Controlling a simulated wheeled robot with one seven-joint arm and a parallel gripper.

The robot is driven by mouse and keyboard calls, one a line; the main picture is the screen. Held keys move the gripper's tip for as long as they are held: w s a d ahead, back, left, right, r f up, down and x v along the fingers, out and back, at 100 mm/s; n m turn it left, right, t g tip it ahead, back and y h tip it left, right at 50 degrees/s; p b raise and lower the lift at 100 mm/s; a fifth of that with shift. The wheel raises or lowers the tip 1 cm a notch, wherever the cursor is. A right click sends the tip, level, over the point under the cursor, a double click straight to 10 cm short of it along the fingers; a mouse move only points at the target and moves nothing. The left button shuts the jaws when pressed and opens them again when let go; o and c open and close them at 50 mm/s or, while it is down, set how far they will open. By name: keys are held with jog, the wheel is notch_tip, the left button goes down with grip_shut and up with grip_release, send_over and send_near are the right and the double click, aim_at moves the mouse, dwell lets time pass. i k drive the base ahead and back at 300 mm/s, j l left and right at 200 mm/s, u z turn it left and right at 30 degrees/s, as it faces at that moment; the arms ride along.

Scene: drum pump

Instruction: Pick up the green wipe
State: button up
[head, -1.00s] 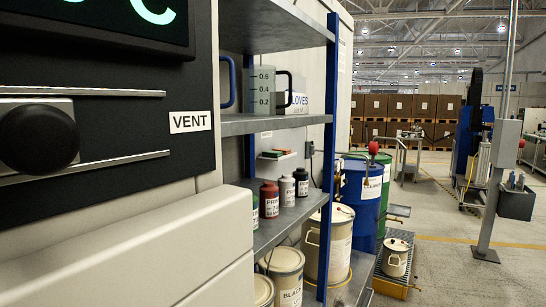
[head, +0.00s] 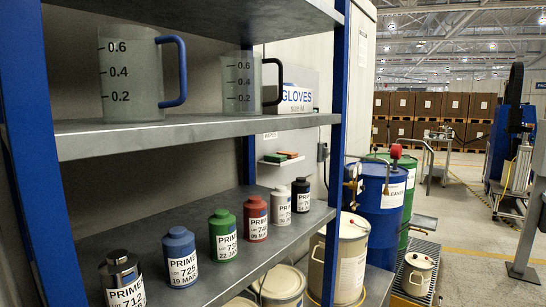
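A small green block that looks like the green wipe (head: 290,154) lies on a small white wall ledge (head: 281,162), seen through the shelf rack between its middle and lower boards. An orange-red block (head: 274,157) lies just left of it on the same ledge. A small label above the ledge seems to read WIPES. My gripper is not in view.
A metal shelf rack (head: 200,133) with blue posts stands close at left.

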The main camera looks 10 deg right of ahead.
aim_at(271, 158)
jog(key=i+l, duration=0.15)
jog(key=l, duration=0.2)
jog(key=i+l+u, duration=0.15)
jog(key=i+l, duration=0.2)
jog(key=l, duration=0.3)
jog(key=i+l+u, duration=0.15)
jog(key=l, duration=0.2)
jog(key=i+l, duration=0.1)
jog(key=l, duration=0.25)
jog(key=i+l+u, duration=0.15)
jog(key=l, duration=0.2)
jog(key=i+l, duration=0.1)
jog(key=l, duration=0.3)
